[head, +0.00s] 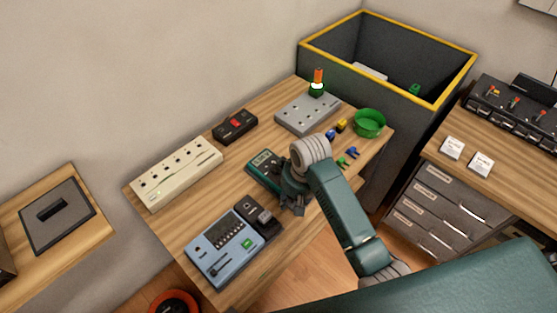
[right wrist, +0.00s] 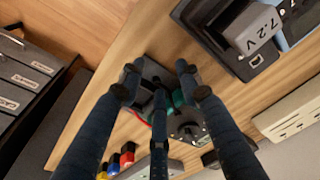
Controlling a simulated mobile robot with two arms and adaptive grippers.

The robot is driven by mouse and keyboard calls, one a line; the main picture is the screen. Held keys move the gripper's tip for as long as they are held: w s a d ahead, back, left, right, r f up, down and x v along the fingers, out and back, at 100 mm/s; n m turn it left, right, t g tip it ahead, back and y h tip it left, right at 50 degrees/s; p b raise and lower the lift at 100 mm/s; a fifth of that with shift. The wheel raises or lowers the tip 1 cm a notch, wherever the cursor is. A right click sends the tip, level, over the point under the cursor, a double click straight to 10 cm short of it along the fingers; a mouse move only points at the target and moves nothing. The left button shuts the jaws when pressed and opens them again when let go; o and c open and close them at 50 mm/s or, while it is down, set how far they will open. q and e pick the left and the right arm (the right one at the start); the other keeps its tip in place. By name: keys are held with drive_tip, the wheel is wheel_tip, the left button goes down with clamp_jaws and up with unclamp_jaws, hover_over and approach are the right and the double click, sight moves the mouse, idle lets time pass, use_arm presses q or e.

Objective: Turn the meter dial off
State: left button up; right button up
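The meter (head: 262,161) is a small dark green device lying on the wooden table, partly hidden behind my right gripper in the head view. My right gripper (head: 292,197) hangs low over the meter's near end. In the right wrist view, the spread dark fingers of the right gripper (right wrist: 162,88) are apart above the meter (right wrist: 178,97), with nothing held between them. A round dial (right wrist: 190,130) shows on the meter's face below the fingers, partly covered by one of them. I cannot tell whether a finger touches it. My left gripper is not in view.
A blue charger unit (head: 226,248) with a dark battery stands close to the gripper. A beige power strip (head: 176,173), a red-switch box (head: 235,126), a grey panel (head: 308,112), a green bowl (head: 369,123) and small coloured plugs share the table. A grey bin (head: 440,92) stands behind.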

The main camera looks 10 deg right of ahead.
drive_tip(key=shift+g, duration=0.5)
drive_tip(key=w+r, duration=0.2)
drive_tip(key=w, duration=0.1)
drive_tip(key=w+a+r, duration=0.1)
drive_tip(key=w+r, duration=0.1)
drive_tip(key=w, duration=0.1)
drive_tip(key=w+r, duration=0.2)
drive_tip(key=w, duration=0.2)
drive_tip(key=shift+w+a+r, duration=0.1)
drive_tip(key=shift+a+r, duration=0.1)
drive_tip(key=shift+r, duration=0.2)
drive_tip(key=w+r, duration=0.4)
drive_tip(key=r, duration=0.2)
drive_tip(key=shift+h, duration=0.4)
wheel_tip(320, 180, down, 11)
drive_tip(key=shift+s+f+p, duration=0.1)
drive_tip(key=shift+p, duration=0.2)
clamp_jaws()
